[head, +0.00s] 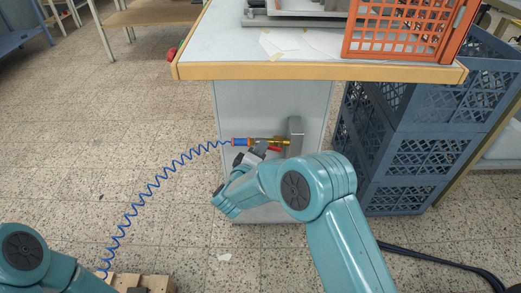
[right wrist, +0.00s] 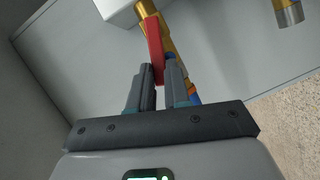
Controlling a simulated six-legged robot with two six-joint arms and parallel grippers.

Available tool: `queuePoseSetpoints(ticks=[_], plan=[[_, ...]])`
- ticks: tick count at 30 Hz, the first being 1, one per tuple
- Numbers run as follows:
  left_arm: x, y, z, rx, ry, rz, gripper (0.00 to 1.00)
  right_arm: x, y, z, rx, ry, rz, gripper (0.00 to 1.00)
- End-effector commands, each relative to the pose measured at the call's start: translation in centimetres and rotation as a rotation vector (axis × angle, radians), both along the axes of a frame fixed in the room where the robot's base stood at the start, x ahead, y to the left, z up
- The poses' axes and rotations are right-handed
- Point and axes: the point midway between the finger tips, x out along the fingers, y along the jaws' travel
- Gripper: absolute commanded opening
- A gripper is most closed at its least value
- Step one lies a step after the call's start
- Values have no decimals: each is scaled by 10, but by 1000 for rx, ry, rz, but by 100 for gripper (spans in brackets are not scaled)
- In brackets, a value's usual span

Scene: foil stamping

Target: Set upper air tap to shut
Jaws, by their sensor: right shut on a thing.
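An air tap with a brass body (head: 262,140) sticks out to the left from a grey block (head: 295,135) on the cabinet side. A blue coupling (head: 241,141) joins it to a coiled blue hose. My right gripper (right wrist: 160,87) is shut on the tap's red lever (right wrist: 154,45), whose end is between the fingertips. In the right wrist view the lever lies close along the brass body. A second brass fitting (right wrist: 288,12) with a metal end shows at the upper right there. I cannot tell which tap is the upper one. My left gripper is not in view.
The table's wooden edge (head: 320,72) overhangs the cabinet (head: 240,105) above the tap. Blue crates (head: 415,150) stand to its right, and an orange crate (head: 400,30) is on the table. The coiled blue hose (head: 150,190) runs down left over open tiled floor.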

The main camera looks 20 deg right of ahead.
Motion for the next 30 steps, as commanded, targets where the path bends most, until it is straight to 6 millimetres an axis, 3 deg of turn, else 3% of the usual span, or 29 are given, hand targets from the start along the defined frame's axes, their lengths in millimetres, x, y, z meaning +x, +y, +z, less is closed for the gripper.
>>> queuePoseSetpoints(ticks=[18, 30], plan=[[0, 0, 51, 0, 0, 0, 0, -5, -15, 27, 456, -128, -2, 0], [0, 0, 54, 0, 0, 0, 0, -10, -33, 34, 818, -232, -3, 0]])
